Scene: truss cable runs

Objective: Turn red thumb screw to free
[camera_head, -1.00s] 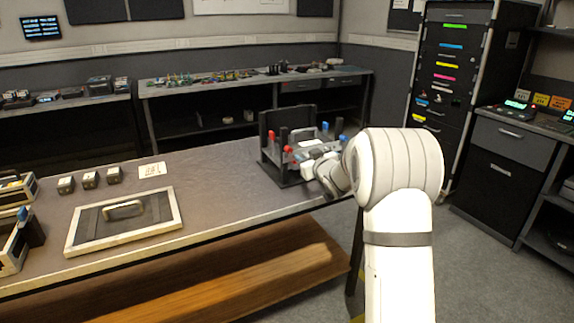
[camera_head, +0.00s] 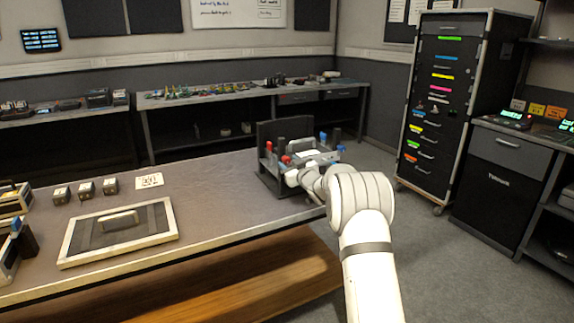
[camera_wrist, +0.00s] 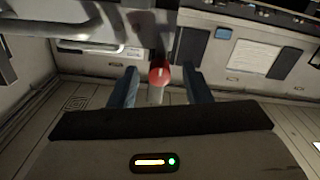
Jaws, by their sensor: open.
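The red thumb screw (camera_wrist: 160,72) shows in the wrist view as a red knob with a pale mark, on a light post. My gripper (camera_wrist: 160,85) is open, with one dark blue-grey finger on each side of the knob and a gap visible on both sides. How deep the knob sits between the fingers I cannot tell. In the head view, a dark fixture (camera_head: 270,134) stands at the table's far right corner. It bears red knobs (camera_head: 286,159) on its left and blue knobs (camera_head: 323,137) on its right. My arm hides part of its front there.
The table (camera_head: 225,190) is clear left of the fixture. A framed panel with a handle (camera_head: 120,238), small blocks (camera_head: 86,189) and a white card (camera_head: 149,181) lie farther left. A drawer cabinet (camera_head: 440,105) stands at the back right.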

